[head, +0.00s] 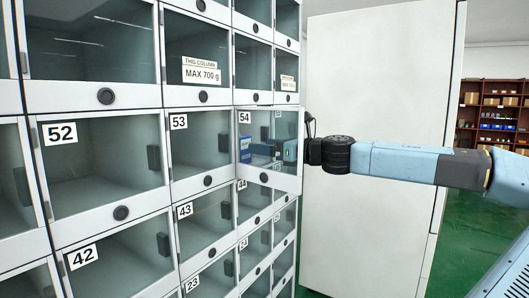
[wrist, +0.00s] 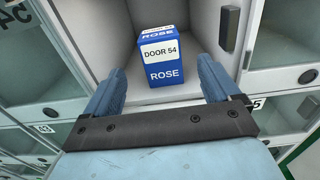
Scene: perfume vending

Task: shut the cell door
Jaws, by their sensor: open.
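The door of cell 54 (head: 289,182) stands swung out, hinged on its left in the head view. The back of its pane, with the 54 showing through, is at the upper left of the wrist view (wrist: 22,40). A blue and white box marked DOOR 54 ROSE (wrist: 164,72) stands upright inside the open cell; it shows through the pane in the head view (head: 245,151). My gripper (wrist: 160,82) is open and empty at the cell mouth, behind the door, with a finger on each side of the box and gaps between. Whether my arm touches the door's edge is hidden.
Closed glass cell doors surround it, such as 53 (head: 200,147), 52 (head: 95,165) and 43 (head: 205,222). A tall white panel (head: 375,70) stands behind my arm to the right. Shelves (head: 490,115) are far back. Green floor (head: 465,240) is free at the right.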

